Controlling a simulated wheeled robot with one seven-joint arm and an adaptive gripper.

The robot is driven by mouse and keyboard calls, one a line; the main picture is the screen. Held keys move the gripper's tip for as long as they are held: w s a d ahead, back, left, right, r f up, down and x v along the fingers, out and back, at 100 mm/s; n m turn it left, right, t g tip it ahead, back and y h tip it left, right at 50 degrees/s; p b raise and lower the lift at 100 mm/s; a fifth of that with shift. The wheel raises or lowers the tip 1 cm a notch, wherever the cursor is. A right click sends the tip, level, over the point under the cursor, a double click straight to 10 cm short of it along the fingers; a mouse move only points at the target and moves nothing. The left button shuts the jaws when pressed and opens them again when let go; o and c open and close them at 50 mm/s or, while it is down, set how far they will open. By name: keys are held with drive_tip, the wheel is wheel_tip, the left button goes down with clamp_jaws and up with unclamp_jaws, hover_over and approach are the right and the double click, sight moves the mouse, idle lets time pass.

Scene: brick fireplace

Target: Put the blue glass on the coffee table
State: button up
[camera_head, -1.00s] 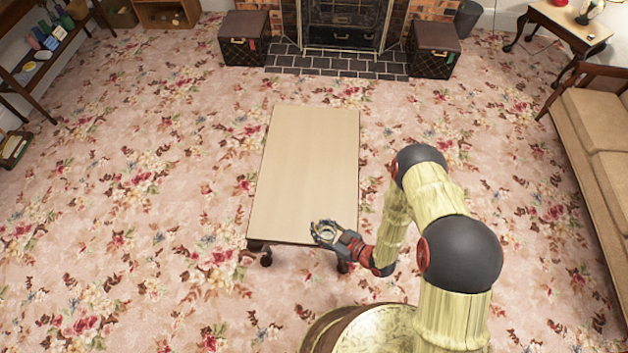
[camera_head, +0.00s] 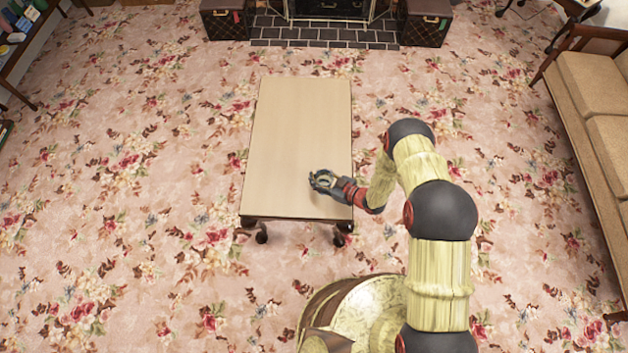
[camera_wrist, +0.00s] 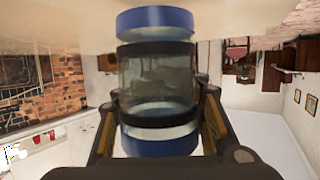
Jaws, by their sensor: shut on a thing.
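The coffee table (camera_head: 292,130) is a long, light-wood top on dark legs, in the middle of the head view. My gripper (camera_head: 322,181) is over the near right part of its top. In the wrist view my gripper (camera_wrist: 160,92) is shut on the blue glass (camera_wrist: 158,145), a clear cylinder with a blue band at each end. In the head view the glass is small and mostly hidden by the fingers. I cannot tell whether it touches the tabletop.
The rest of the tabletop is bare. A tan sofa (camera_head: 597,90) stands at the right and a shelf (camera_head: 25,55) at the upper left. Two dark boxes (camera_head: 228,22) (camera_head: 428,25) flank the hearth (camera_head: 324,36). Open flowered carpet (camera_head: 130,200) surrounds the table.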

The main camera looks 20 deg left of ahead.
sight(330, 187)
drive_tip(key=shift+s+f, duration=0.1)
drive_tip(key=shift+f, duration=1.3)
drive_tip(key=shift+f+b, duration=0.1)
drive_tip(key=shift+b, duration=0.25)
drive_tip(key=shift+f, duration=0.15)
drive_tip(key=o, duration=1.6)
drive_tip(key=shift+c, duration=0.2)
drive_tip(key=shift+r, duration=0.35)
drive_tip(key=p+v, duration=0.2)
drive_tip(key=v, duration=1)
drive_tip(key=shift+f, duration=0.2)
